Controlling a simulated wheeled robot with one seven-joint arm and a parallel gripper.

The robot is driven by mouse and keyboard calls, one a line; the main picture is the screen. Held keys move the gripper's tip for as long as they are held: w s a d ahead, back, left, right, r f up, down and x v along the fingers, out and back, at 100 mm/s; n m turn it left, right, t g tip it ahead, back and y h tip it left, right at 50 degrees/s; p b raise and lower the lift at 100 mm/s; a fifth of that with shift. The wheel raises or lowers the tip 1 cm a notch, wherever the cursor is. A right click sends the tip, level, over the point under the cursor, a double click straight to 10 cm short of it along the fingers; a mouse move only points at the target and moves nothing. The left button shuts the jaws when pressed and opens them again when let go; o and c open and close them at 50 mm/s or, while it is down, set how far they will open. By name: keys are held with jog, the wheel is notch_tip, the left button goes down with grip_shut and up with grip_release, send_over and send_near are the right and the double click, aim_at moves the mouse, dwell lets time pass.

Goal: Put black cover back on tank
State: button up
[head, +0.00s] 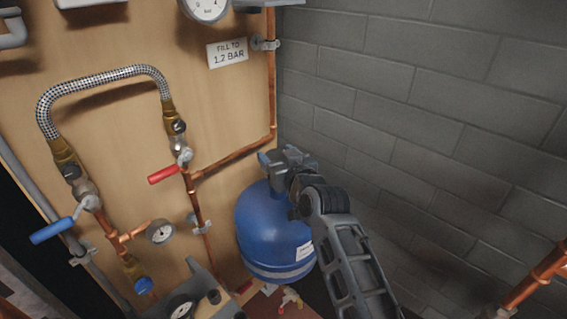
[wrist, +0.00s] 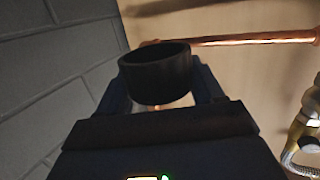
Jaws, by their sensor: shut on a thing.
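The tank (head: 268,232) is a blue rounded cylinder in the corner between the wooden panel and the grey block wall. In the head view my gripper (head: 268,157) is at the top of the tank, and my arm hides part of the tank's right side. In the wrist view my gripper (wrist: 160,88) is shut on the black cover (wrist: 155,75), a short round cup held between the two fingers. The cover cannot be made out in the head view. I cannot tell whether it touches the tank's top.
A copper pipe (head: 236,160) runs just behind my gripper along the wooden panel. A red lever (head: 164,175), a blue lever (head: 52,230) and a braided hose (head: 105,82) are to the left. The block wall (head: 430,110) stands close on the right. Small fittings (head: 290,298) lie below the tank.

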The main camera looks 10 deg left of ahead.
jog(key=shift+f+b, duration=1.35)
jog(key=shift+f, duration=0.7)
jog(key=shift+r, duration=0.15)
jog(key=shift+f+b, duration=1.95)
jog(key=shift+b, duration=0.35)
dwell(1.3)
jog(key=shift+s+f, duration=0.15)
jog(key=shift+f, duration=0.3)
jog(key=shift+r, duration=0.2)
jog(key=shift+r+p, duration=0.95)
jog(key=shift+r, duration=0.75)
jog(key=shift+r+p, duration=0.3)
jog(key=shift+r, duration=0.1)
